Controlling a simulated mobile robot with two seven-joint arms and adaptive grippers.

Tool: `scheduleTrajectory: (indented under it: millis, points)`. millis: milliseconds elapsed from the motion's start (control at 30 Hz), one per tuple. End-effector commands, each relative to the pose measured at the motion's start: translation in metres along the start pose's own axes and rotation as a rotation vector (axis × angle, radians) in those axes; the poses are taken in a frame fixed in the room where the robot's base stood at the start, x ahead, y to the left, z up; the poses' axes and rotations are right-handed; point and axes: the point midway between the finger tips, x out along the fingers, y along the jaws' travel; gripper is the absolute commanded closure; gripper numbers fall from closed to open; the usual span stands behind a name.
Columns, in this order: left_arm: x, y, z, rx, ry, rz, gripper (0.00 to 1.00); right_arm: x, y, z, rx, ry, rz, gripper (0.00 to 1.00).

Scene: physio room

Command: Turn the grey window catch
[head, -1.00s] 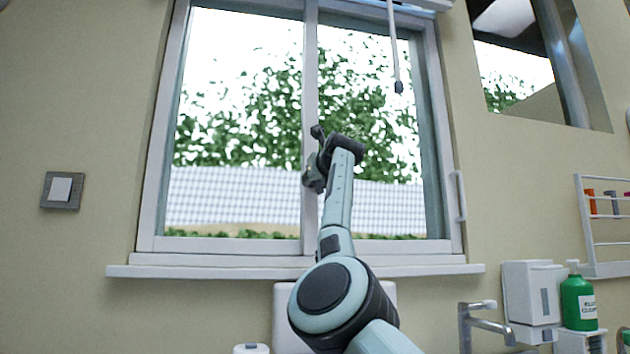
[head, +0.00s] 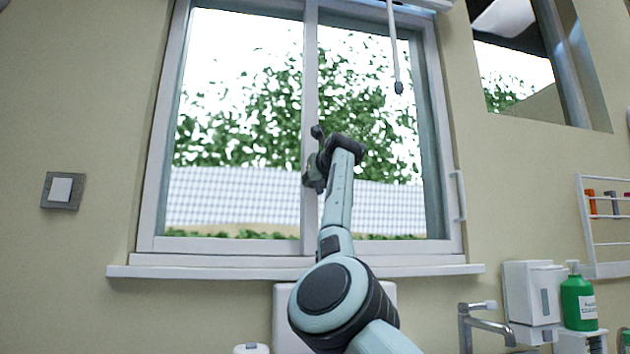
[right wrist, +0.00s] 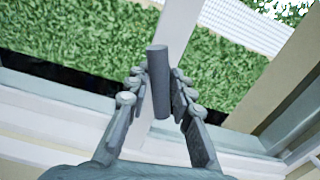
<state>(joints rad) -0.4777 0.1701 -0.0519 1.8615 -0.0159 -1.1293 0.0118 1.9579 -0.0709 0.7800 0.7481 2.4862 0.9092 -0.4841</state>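The grey window catch (right wrist: 158,85) is a plain rounded bar in the right wrist view, standing lengthwise between the two fingers of my right gripper (right wrist: 159,88). The fingers are drawn in close on both sides of it and appear shut on it. In the head view my right gripper (head: 318,165) is up at the window's middle upright. A small dark grey end, seemingly of the catch (head: 317,132), sticks out above it; the rest is hidden by the gripper. My left gripper is not in view.
The white-framed window (head: 308,80) has a sill (head: 200,271) below. A blind wand (head: 394,50) hangs to the right of the gripper. A light switch (head: 61,190) is on the left wall. A tap (head: 485,323) and green bottle (head: 578,300) stand at lower right.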

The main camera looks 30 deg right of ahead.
Motion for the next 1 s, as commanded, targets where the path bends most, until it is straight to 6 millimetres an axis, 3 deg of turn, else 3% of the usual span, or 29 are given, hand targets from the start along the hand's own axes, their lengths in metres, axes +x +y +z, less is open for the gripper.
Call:
scheduleTrajectory:
  millis: [67,533,1000]
  points:
    - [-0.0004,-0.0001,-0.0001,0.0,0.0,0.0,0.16,-0.0006,-0.0022,0.0023,0.001,-0.006,-0.004,0.71]
    - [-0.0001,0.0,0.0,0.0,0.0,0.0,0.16,-0.0002,-0.0006,0.0008,0.0,-0.002,-0.001,0.12]
    - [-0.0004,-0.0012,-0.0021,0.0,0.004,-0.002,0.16,-0.0079,0.0004,0.0015,0.002,-0.003,-0.001,0.12]
